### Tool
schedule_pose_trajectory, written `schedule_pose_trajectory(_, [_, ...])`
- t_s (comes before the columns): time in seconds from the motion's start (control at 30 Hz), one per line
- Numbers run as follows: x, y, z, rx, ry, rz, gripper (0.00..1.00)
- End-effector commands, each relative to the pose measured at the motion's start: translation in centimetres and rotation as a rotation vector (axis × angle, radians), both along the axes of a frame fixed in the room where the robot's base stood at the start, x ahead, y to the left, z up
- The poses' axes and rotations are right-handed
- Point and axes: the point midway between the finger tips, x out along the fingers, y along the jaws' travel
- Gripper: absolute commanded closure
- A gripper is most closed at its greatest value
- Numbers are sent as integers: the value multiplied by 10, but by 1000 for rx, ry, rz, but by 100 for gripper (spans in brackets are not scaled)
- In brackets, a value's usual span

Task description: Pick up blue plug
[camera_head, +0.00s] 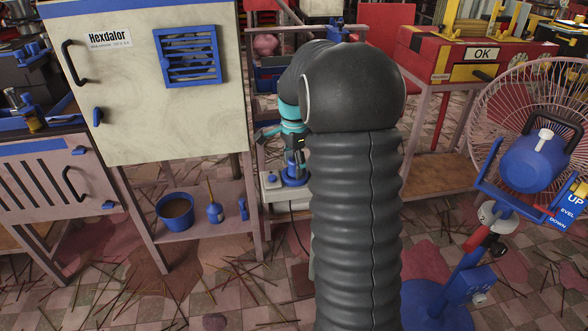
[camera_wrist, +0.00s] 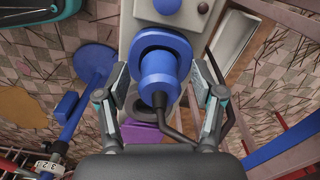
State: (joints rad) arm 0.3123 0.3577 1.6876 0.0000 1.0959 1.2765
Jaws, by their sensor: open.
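The blue plug (camera_wrist: 157,75) is a stubby blue cylinder with a dark cable leaving its near end. It sits at a wide blue ring on a pale grey box (camera_wrist: 129,30). My gripper (camera_wrist: 160,67) is open, with one finger on each side of the plug and a visible gap on both sides. In the head view, my gripper (camera_head: 294,160) points down just above a blue part (camera_head: 294,179) on the pale box. My arm hides some of the area there.
A pale Hexdalor cabinet (camera_head: 135,110) stands close on the left, with a blue pot (camera_head: 176,212) on its lower shelf. A wire fan (camera_head: 510,90) stands at the right. Sticks litter the tiled floor.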

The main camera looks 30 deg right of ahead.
Motion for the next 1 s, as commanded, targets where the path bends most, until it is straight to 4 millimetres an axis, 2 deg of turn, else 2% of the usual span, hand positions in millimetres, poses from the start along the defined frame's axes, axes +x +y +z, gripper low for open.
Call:
schedule_pose_trajectory(0.07, [0, 0, 0, 0, 0, 0, 35])
schedule_pose_trajectory(0.3, [0, 0, 0, 0, 0, 0, 95])
schedule_pose_trajectory(0.33, [0, 0, 0, 0, 0, 0, 97])
schedule_pose_trajectory(0.73, [0, 0, 6, 0, 0, 0, 98])
schedule_pose_trajectory(0.87, [1, 0, 18, -1, -3, 0, 98])
schedule_pose_trajectory(1.0, [1, 0, 41, -1, -4, 0, 98])
